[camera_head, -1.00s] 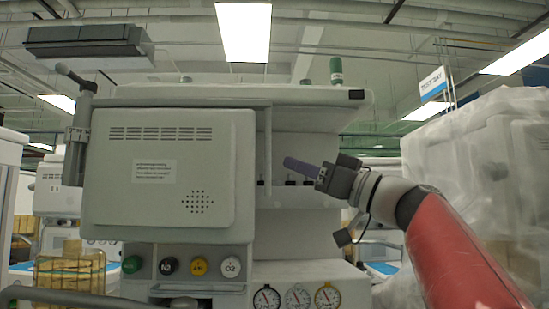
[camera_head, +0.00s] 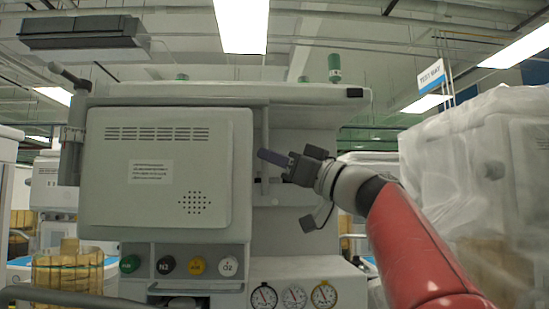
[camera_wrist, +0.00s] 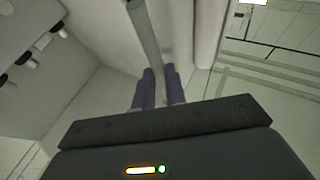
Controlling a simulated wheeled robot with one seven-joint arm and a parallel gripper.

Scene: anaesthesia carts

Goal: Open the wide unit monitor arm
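The wide unit's monitor (camera_head: 160,215) is a grey panel with vents and a label, facing me at the left of the head view. A thin upright bar (camera_head: 265,120) runs just right of its edge. The bar also shows in the wrist view (camera_wrist: 144,30), running down towards my fingers. My gripper (camera_head: 268,157) reaches in from the right, its purple fingertips beside the bar. In the wrist view my gripper (camera_wrist: 160,84) has a narrow gap between its fingers, in line with the bar. Whether the bar is inside the gap or touched is unclear.
Coloured gas knobs (camera_head: 197,266) and round gauges (camera_head: 294,297) sit below the monitor. A plastic-wrapped unit (camera_head: 465,170) stands close at the right. A jointed post (camera_head: 72,140) stands left of the monitor. A dark rail (camera_head: 70,295) crosses the lower left.

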